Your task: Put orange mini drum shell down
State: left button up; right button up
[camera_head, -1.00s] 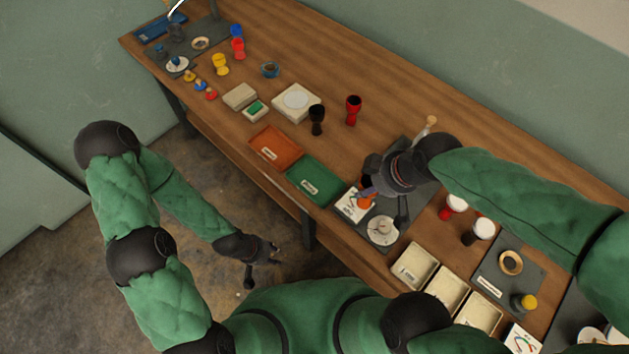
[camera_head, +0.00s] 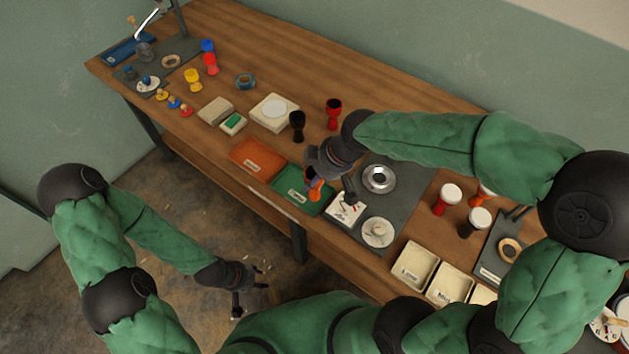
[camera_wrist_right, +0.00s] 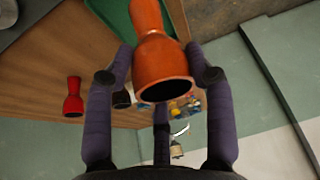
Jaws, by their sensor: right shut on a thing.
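The orange mini drum shell (camera_head: 314,196) is in my right gripper (camera_head: 316,182), over the right part of the green tray (camera_head: 290,198) in the head view. I cannot tell whether the shell touches the tray. My left gripper (camera_head: 248,292) hangs empty with its fingers apart, off the table above the floor.
An orange tray (camera_head: 257,158) lies left of the green one. A white card box (camera_head: 345,212) and a grey mat (camera_head: 400,205) with a silver ring (camera_head: 379,178) are to the right. Black (camera_head: 297,126) and red (camera_head: 333,113) shells stand behind.

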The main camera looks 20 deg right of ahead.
jog(key=w+f+b, duration=0.2)
jog(key=w+f, duration=0.1)
jog(key=f, duration=0.4)
jog(key=shift+w+d+f, duration=0.35)
jog(key=shift+d, duration=0.05)
jog(key=shift+f+b, duration=0.1)
jog(key=shift+b, duration=0.2)
jog(key=o, duration=1.3)
jog(key=p+v, duration=0.3)
jog(key=v, duration=0.9)
jog(key=shift+p, duration=0.3)
